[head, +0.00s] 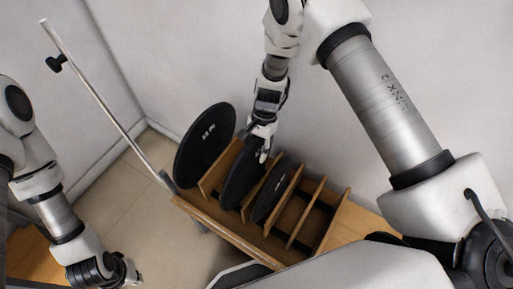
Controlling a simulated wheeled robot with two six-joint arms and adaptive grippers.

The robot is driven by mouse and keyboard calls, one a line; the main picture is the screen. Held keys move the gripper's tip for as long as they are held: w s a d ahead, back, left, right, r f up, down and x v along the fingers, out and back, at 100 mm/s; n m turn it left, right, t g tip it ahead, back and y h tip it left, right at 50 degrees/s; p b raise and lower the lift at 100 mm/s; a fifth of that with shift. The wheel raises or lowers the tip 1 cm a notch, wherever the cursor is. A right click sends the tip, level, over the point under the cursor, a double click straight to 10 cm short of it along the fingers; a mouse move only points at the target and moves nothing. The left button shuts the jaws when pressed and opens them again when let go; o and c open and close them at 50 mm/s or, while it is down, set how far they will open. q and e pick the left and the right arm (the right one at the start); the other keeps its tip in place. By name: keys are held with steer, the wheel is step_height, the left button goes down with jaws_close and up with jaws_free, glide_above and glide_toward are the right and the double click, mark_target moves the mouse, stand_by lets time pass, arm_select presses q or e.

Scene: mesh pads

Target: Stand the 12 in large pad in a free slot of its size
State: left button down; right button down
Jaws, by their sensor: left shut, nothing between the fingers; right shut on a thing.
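A wooden rack (225,232) with upright dividers holds several round black pads. My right gripper (264,150) is shut on the upper edge of the middle black pad (240,176), which stands on edge between two dividers. Whether this pad touches the slot's bottom is hidden. A large black pad (205,146) with small pale marks stands at the rack's left end. A smaller-looking black pad (271,191) stands to the right of the held one. The size markings are too small to read. My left gripper (130,274) is shut and empty, low at the left, apart from the rack.
The rack's right-hand slots, past the divider (306,213), look empty. A metal pole (95,88) with a black knob rises left of the rack. White walls stand close behind. Bare tiled floor (140,195) lies between the rack and my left arm.

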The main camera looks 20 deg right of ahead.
steer(key=shift+f, duration=0.1)
steer(key=c, duration=0.6)
jaws_free()
steer(key=v, duration=1.2)
